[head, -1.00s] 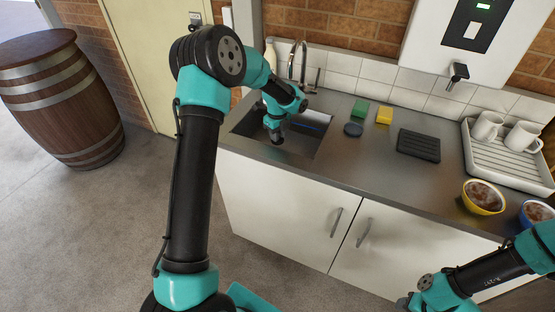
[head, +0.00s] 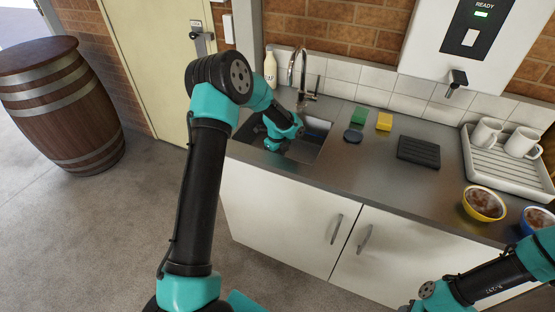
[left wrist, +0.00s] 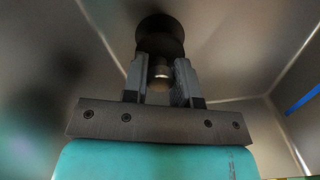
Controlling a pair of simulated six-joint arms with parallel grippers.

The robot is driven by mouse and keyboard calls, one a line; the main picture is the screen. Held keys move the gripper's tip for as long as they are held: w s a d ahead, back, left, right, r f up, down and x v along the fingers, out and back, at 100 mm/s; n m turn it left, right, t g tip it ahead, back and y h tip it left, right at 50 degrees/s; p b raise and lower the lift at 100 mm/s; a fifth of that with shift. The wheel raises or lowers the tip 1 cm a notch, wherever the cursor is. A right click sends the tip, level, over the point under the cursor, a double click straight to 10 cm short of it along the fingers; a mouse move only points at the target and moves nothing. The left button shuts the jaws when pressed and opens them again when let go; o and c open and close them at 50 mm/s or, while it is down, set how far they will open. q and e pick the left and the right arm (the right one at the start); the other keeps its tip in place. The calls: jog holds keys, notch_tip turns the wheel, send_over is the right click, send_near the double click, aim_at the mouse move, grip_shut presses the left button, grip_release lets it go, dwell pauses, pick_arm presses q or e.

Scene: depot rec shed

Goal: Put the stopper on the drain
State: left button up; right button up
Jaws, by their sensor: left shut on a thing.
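My left gripper (left wrist: 160,68) is shut on the metal knob of the stopper (left wrist: 160,45); the stopper's dark round body lies just beyond the fingertips in the left wrist view. In the head view my left wrist reaches down into the sink (head: 314,137), and its fingers and the stopper are hidden there. The drain is not clearly distinguishable; I cannot tell whether the stopper touches it. My right gripper is out of frame, with only part of that arm at the lower right.
The faucet (head: 303,75) and a pale bottle (head: 270,70) stand behind the sink. On the counter are a dark disc (head: 353,136), green sponge (head: 359,116), yellow sponge (head: 384,121), black ribbed tray (head: 418,151), mug rack (head: 507,174) and yellow bowl (head: 484,203).

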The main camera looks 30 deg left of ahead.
pick_arm(q)
jog(key=shift+f, duration=1.25)
jog(key=shift+f, duration=0.15)
jog(key=o, duration=0.9)
jog(key=shift+o, duration=0.2)
notch_tip(320, 180, up, 12)
jog(key=shift+r, duration=0.15)
